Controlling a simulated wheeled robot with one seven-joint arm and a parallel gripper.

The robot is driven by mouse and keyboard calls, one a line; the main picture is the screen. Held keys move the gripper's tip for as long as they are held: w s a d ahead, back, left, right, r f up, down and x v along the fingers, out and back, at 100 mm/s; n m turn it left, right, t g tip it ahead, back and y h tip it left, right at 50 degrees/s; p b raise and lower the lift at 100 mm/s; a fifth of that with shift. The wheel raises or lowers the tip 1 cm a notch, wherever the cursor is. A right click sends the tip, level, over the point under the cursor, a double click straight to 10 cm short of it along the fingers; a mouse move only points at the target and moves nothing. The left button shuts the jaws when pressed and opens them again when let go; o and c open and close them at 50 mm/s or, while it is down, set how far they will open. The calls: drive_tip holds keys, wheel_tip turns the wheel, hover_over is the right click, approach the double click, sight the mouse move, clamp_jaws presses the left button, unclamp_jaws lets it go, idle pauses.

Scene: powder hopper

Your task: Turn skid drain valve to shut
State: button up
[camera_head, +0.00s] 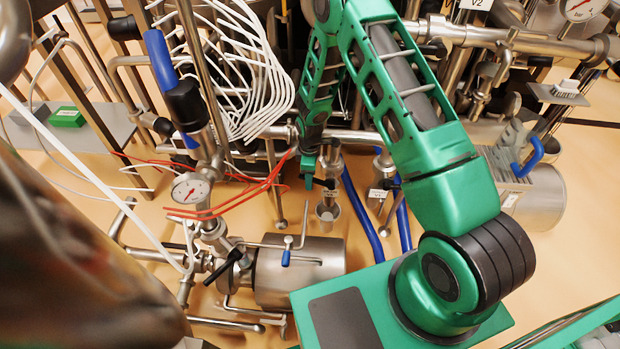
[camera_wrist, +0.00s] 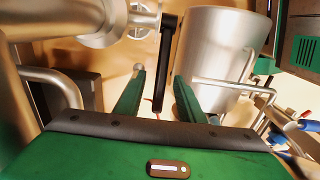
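In the wrist view, a black lever handle (camera_wrist: 163,65) hangs lengthwise between the two green fingers of my gripper (camera_wrist: 159,78). The fingers are apart, with a gap visible on each side of the lever. The lever's upper end bends at its pivot, beside a steel fitting (camera_wrist: 142,18). I cannot read a label that confirms it as the skid drain valve. In the head view, my gripper (camera_head: 309,181) points down at the pipework, beside a small steel valve (camera_head: 334,163). The arm and small size hide the lever contact there.
A steel cylinder (camera_wrist: 215,50) stands close to the right finger in the wrist view. In the head view, a small cup (camera_head: 327,213), a steel drum (camera_head: 300,272), a pressure gauge (camera_head: 192,188), red cables (camera_head: 262,187) and blue hoses (camera_head: 362,213) crowd the area.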

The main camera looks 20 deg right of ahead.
clamp_jaws()
drive_tip(key=shift+d, duration=0.25)
drive_tip(key=shift+a+f, duration=0.1)
drive_tip(key=shift+a, duration=0.15)
drive_tip(key=shift+a+f+g+h, duration=0.3)
drive_tip(key=shift+f+h, duration=0.25)
drive_tip(key=shift+h, duration=0.15)
drive_tip(key=shift+a+f+g+h, duration=0.15)
drive_tip(key=shift+f+g+h, duration=0.65)
drive_tip(key=shift+f+h, duration=1.05)
drive_tip(key=shift+r, duration=0.15)
